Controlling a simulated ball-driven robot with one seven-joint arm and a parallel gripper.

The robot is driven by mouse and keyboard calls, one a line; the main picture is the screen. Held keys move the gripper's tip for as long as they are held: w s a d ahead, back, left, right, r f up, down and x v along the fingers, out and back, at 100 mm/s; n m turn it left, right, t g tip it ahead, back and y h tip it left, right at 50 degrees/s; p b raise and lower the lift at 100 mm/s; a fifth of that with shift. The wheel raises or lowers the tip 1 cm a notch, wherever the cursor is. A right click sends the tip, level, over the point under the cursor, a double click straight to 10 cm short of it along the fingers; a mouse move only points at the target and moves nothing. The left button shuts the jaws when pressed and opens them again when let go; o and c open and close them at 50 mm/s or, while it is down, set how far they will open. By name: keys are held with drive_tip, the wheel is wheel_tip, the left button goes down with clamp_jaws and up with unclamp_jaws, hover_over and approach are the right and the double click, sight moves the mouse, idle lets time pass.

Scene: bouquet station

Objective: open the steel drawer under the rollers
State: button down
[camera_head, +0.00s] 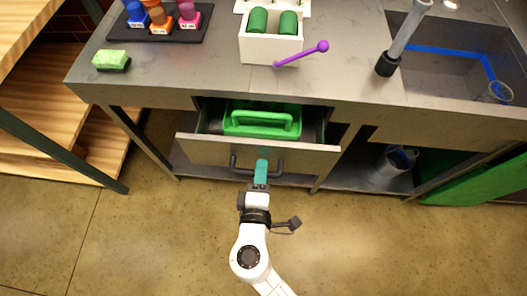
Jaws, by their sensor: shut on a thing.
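The steel drawer (205,152) is under the worktop and stands partly pulled out, with its inside showing from above. A green caddy with a handle (262,120) sits in it. The drawer's dark bar handle (276,174) runs across the lower part of the front. My gripper (262,165) is at the middle of this handle, with its teal fingers shut on it. The fingers hide the middle of the bar. The rollers (272,21) are two green cylinders in a white holder on the worktop above the drawer.
A purple stick (302,54), a green sponge (111,60) and a dark tray of coloured bottles (160,22) lie on the worktop. A sink (450,50) is at right. A bucket (397,160) stands on the lower shelf. Floor in front is clear.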

drive_tip(key=f+b+v, duration=0.2)
drive_tip(key=f+v, duration=0.1)
drive_tip(key=v, duration=1.3)
drive_tip(key=shift+s+f, duration=0.2)
drive_tip(key=shift+s, duration=0.3)
drive_tip(key=c, duration=1.2)
unclamp_jaws()
drive_tip(key=shift+s, duration=0.1)
drive_tip(key=b+v, duration=0.1)
drive_tip(key=v, duration=0.9)
drive_tip(key=shift+s+r, duration=0.1)
drive_tip(key=shift+s, duration=0.2)
